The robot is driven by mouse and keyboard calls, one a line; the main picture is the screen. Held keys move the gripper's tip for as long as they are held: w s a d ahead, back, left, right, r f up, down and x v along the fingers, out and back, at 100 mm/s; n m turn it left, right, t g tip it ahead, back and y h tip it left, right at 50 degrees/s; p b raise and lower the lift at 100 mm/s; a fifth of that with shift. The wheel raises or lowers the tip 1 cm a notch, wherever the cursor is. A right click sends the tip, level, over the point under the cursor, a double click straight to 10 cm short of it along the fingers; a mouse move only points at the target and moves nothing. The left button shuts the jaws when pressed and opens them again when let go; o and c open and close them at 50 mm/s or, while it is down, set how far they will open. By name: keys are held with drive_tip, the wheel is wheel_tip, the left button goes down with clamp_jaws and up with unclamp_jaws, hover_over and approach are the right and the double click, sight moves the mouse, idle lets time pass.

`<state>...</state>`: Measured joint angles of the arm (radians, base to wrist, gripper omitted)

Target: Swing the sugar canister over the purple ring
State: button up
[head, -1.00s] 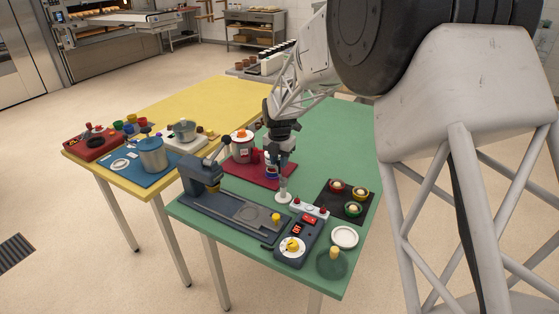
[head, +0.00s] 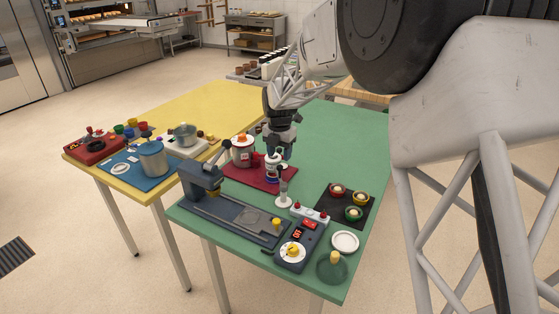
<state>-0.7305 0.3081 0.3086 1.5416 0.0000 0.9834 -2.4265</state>
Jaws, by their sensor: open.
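A small white canister with blue and dark markings (head: 272,170) stands upright on the red mat (head: 258,182) on the green table. It may be the sugar canister; its label is too small to read. A grey pot with a red label and an orange knob (head: 242,152) stands to its left on the same mat. My gripper (head: 281,153) is open, pointing down at the canister's top and just behind it; I cannot tell whether they touch. I cannot make out a purple ring.
A dark press (head: 205,185) with a long base stands in front of the mat. A white stand (head: 284,193), a timer box (head: 298,247) and a black mat (head: 345,203) with several coloured cups lie nearer and right. The green table's back right is clear.

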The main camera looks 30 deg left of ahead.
drive_tip(key=shift+r, duration=1.4)
drive_tip(key=shift+d+r, duration=0.15)
drive_tip(key=shift+d, duration=0.1)
drive_tip(key=s+d+r+m, duration=0.3)
drive_tip(key=d+r+m, duration=0.15)
drive_tip(key=d, duration=0.65)
drive_tip(key=s+d+r+m+t, duration=0.15)
drive_tip(key=d+r+m, duration=0.35)
drive_tip(key=d, duration=0.7)
drive_tip(key=s+d+r+m, duration=0.4)
drive_tip(key=d+m, duration=0.3)
drive_tip(key=d, duration=0.4)
drive_tip(key=s+d+f+m, duration=0.2)
drive_tip(key=s+d+m, duration=0.8)
drive_tip(key=s+d, duration=0.2)
drive_tip(key=s+d+f+m+t, duration=0.1)
drive_tip(key=s+d+m, duration=0.9)
drive_tip(key=s+d, duration=0.3)
drive_tip(key=s, duration=0.3)
drive_tip(key=shift+f, duration=0.4)
